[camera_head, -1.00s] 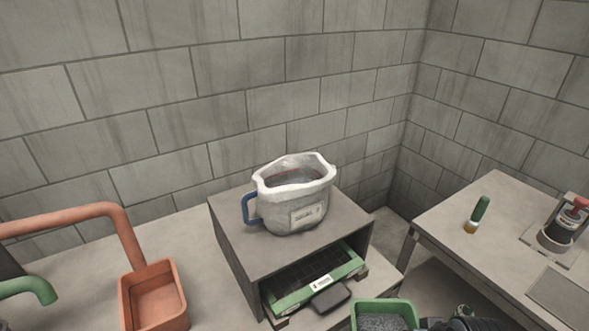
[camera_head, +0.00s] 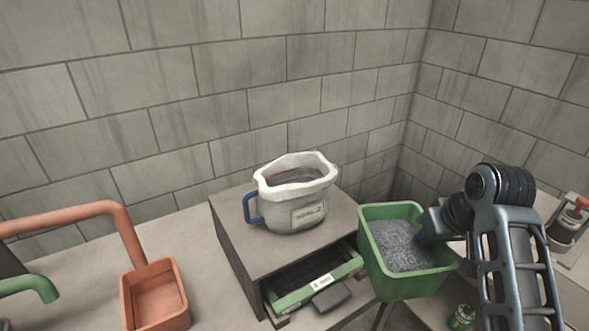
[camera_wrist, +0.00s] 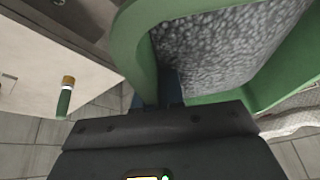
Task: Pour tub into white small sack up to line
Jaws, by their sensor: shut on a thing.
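The white small sack (camera_head: 290,212) stands upright with an open, wavy rim on a grey box. It has a blue handle on its left and a front label. A red line shows inside its mouth. The green tub (camera_head: 408,280), full of grey granules (camera_head: 402,246), is held in the air to the right of the sack, apart from it. My gripper (camera_head: 430,232) is shut on the tub's right wall. In the wrist view the tub's green rim (camera_wrist: 140,45) and granules (camera_wrist: 225,45) fill the upper part; the fingertips are mostly hidden.
The grey box (camera_head: 228,236) holds a green-framed tray (camera_head: 300,292) in its open front. An orange bin (camera_head: 155,296) and an orange pipe (camera_head: 75,218) stand at left, with a green spout (camera_head: 35,285). A block wall (camera_head: 190,90) is close behind.

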